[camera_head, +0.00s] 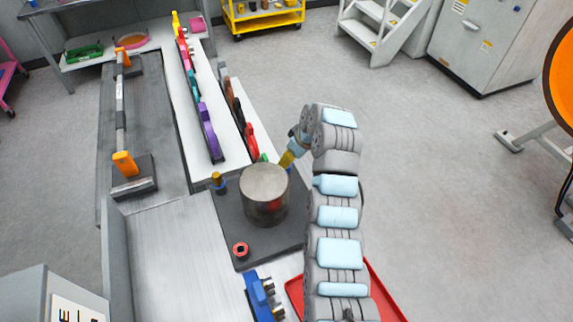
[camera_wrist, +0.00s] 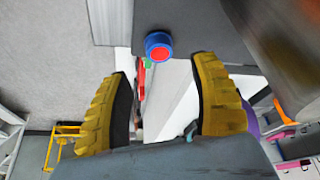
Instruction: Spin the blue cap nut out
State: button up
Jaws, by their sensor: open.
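The blue cap nut (camera_wrist: 158,45) shows in the wrist view as a blue round piece with a red face, at the edge of a dark grey plate (camera_wrist: 192,22). I cannot make it out in the head view, where my gripper and arm cover that area. My gripper (camera_wrist: 162,68) is open, its two yellow fingers wide apart with nothing between them. The nut appears beyond the fingertips, roughly centred between them. In the head view my gripper (camera_head: 288,159) is tilted down beside the plate's far right corner, behind the metal cylinder.
A large metal cylinder (camera_head: 265,196) stands on the plate, close to my gripper. White racks of coloured parts (camera_head: 190,105) lie beyond. Open floor (camera_head: 430,170) is right.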

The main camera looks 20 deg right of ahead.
jog(key=shift+x, duration=3.25)
grip_shut()
